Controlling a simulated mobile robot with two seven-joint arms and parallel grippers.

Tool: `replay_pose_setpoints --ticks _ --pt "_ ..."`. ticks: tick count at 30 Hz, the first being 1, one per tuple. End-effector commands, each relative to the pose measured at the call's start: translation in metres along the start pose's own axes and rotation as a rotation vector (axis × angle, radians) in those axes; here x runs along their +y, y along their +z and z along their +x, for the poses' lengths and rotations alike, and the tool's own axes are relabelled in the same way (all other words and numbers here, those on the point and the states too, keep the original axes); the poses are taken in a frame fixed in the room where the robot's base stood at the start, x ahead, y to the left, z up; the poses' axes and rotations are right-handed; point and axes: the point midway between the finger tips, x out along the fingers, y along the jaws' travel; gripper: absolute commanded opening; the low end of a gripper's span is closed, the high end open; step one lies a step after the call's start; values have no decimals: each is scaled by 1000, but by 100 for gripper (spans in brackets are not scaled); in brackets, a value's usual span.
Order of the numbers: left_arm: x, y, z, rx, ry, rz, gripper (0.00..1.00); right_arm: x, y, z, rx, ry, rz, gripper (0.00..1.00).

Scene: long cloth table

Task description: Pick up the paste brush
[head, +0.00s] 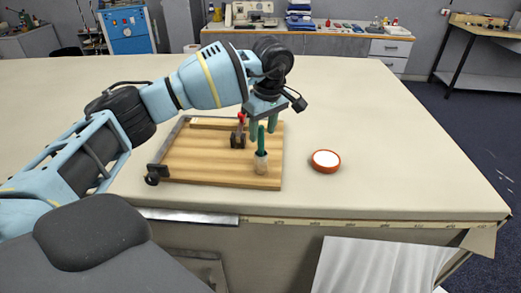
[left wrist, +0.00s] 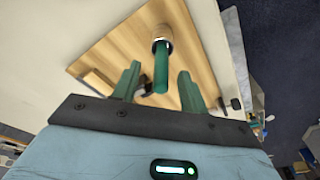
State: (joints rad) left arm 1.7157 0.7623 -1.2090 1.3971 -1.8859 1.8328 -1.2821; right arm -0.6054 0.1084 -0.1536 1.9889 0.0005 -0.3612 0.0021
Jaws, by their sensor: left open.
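The paste brush (head: 261,142) stands upright with its green handle up and its pale lower end on or in front of the wooden board. It also shows in the left wrist view (left wrist: 161,78), handle pointing toward the camera. My left gripper (head: 263,129) is open, pointing down, with its two green fingers at the top of the handle. In the left wrist view the handle shows between and a little ahead of the fingertips. Whether the fingers touch it cannot be told. My right gripper is in neither view.
The wooden board (head: 205,160) lies on the cloth table (head: 400,150). A dark tool with a red top (head: 239,134) stands just left of the brush. A round orange-red dish with white contents (head: 326,160) sits to the right. The table's right part is clear.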

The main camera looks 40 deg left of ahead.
Motion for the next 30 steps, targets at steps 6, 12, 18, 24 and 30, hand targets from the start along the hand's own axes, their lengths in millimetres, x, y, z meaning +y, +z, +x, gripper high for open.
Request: replay_pose_setpoints --ticks 6,12,18,24,30 --pt "-2 0 26 0 1 0 43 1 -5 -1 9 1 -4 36" --pt "-2 0 32 0 3 0 43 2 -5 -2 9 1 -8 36" --pt "-2 0 32 0 3 0 33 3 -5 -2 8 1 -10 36" --pt "-2 0 32 0 3 0 7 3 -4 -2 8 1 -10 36" --pt "-2 0 32 0 3 0 0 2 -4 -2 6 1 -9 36"
